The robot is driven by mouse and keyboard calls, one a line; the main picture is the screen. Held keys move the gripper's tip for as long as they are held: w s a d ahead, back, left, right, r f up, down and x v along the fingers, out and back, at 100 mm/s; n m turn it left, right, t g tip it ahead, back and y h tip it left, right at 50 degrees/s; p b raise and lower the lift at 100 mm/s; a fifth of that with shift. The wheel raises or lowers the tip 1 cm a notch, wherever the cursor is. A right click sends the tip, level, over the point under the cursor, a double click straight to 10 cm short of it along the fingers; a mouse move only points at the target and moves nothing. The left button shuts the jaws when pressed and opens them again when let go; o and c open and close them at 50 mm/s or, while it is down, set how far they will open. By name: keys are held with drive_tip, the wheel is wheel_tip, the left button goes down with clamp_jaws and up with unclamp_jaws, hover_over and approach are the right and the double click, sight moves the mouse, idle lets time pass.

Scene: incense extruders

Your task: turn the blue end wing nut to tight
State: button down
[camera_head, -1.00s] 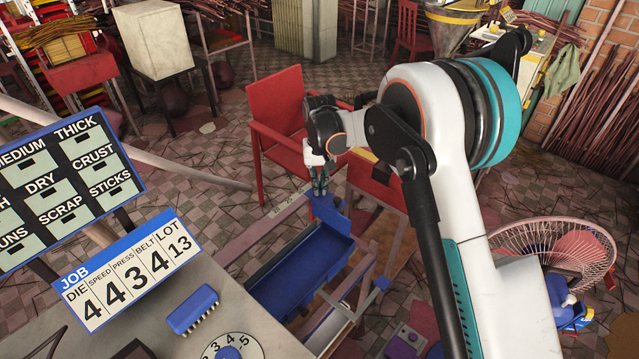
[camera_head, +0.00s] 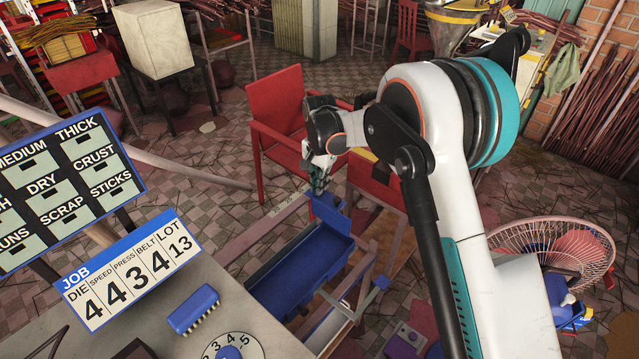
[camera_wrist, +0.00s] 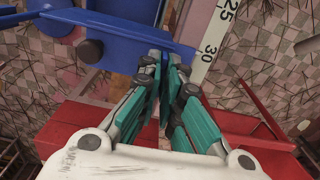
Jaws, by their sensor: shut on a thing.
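My gripper (camera_head: 318,182) is down at the far end of the blue trough (camera_head: 290,283), beside the blue end piece (camera_head: 329,210). In the wrist view, the teal-padded fingers (camera_wrist: 168,62) are nearly together, with a narrow strip of blue, the blue end wing nut (camera_wrist: 167,76), between them. The fingers hide most of the nut, so its exact angle and tightness cannot be told. A blue end bracket (camera_wrist: 115,40) with a dark round knob lies just ahead and left of the fingertips.
A pale scale (camera_wrist: 214,38) marked 25 and 30 runs beside the fingertips. A red chair (camera_head: 277,125) stands just behind my gripper. The job board (camera_head: 128,268) and a grey table (camera_head: 225,305) are at the front left. A wire fan cage (camera_head: 550,245) is at the right.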

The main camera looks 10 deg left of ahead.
drive_tip(key=shift+m, duration=0.3)
drive_tip(key=c, duration=1.8)
unclamp_jaws()
wheel_tip(320, 180, up, 12)
